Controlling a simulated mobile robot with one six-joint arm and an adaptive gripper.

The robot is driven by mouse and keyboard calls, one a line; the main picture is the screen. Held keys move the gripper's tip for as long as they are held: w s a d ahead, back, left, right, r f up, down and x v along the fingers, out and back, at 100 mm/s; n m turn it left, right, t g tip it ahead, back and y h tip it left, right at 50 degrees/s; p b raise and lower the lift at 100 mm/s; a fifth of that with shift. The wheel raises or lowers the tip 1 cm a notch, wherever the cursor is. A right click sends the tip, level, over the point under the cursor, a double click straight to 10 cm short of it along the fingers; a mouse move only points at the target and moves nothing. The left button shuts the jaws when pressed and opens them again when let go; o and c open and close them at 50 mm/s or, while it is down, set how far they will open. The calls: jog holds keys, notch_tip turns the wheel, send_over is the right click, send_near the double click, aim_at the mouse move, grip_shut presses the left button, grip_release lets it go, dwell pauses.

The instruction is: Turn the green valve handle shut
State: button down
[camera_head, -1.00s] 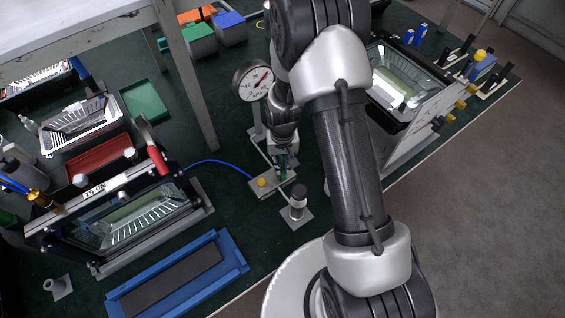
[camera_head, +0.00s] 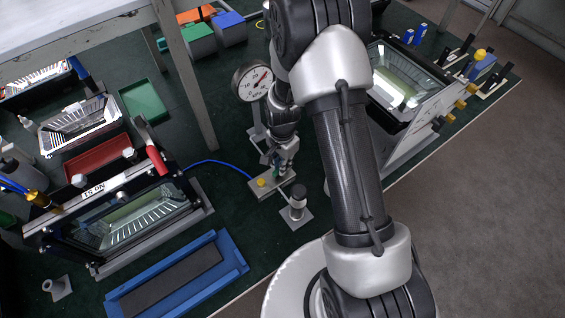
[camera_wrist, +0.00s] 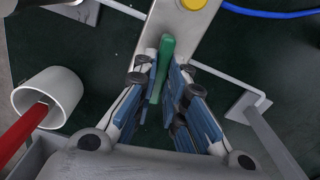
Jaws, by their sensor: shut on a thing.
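The green valve handle (camera_wrist: 162,66) shows in the wrist view as a narrow rounded bar between my fingers. It lies roughly up and down in that picture, over the pale metal plate (camera_wrist: 186,32) with a yellow button (camera_wrist: 193,3). My gripper (camera_wrist: 167,76) has its blue-padded fingers closed on the handle, one on each side. In the head view my gripper (camera_head: 278,165) is just above the plate (camera_head: 268,187), and the handle is mostly hidden by the fingers. The valve body under the handle is not clear.
A round gauge (camera_head: 252,81) stands behind my gripper. A grey post on a square base (camera_head: 297,205) stands close in front. A blue hose (camera_head: 215,162) runs left from the plate.

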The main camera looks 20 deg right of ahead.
jog(key=shift+s+f+m, duration=0.25)
jog(key=shift+s+m, duration=0.1)
jog(key=shift+m, duration=0.65)
jog(key=c, duration=1.6)
grip_release()
jog(key=shift+c, duration=0.2)
jog(key=shift+w, duration=0.1)
jog(key=shift+w+r, duration=0.15)
jog(key=shift+r, duration=0.05)
jog(key=shift+w+r, duration=0.1)
jog(key=shift+r, duration=0.15)
notch_tip(320, 180, up, 11)
jog(key=shift+r, duration=0.15)
